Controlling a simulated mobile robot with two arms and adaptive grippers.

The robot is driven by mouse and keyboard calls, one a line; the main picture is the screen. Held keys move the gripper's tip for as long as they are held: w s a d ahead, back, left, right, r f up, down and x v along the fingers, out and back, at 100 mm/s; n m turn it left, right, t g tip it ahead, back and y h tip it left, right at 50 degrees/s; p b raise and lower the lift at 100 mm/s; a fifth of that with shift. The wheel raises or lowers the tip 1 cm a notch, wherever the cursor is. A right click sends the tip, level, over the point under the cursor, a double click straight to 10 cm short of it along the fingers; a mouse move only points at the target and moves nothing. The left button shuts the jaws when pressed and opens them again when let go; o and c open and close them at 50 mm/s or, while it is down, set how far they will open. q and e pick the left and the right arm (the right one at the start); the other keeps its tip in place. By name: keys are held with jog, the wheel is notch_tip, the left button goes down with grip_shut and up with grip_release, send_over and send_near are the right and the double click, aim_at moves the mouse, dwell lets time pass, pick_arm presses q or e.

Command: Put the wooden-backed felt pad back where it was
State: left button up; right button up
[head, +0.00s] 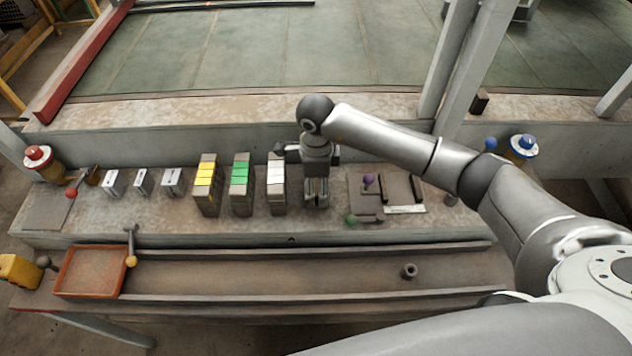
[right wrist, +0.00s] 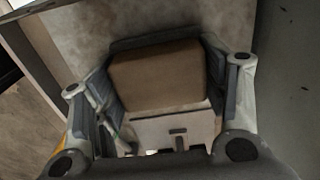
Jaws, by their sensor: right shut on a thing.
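My right gripper (head: 316,198) points down over the shelf, just right of the block with white pieces. In the right wrist view my right gripper (right wrist: 160,80) is shut with its fingers on both sides of a brown wood-coloured block (right wrist: 158,72), which looks like the wooden-backed felt pad. A pale face with a small dark slot (right wrist: 172,130) shows beside it, nearer the palm. In the head view the pad is mostly hidden by the gripper, and I cannot tell whether it touches the shelf. My left gripper is not in view.
Upright blocks with yellow (head: 205,172), green (head: 240,170) and white (head: 276,172) pieces stand left of the gripper. Small grey slotted blocks (head: 143,181) are farther left. A brown plate (head: 365,206) with knobs lies right. An orange-rimmed tray (head: 61,275) and a trough (head: 250,273) are in front.

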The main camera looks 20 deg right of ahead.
aim_at(316, 182)
jog(key=o, duration=1)
jog(key=shift+r+p, duration=0.2)
jog(key=shift+p, duration=0.1)
notch_tip(316, 182, up, 12)
jog(key=b, duration=0.4)
jog(key=shift+f, duration=0.15)
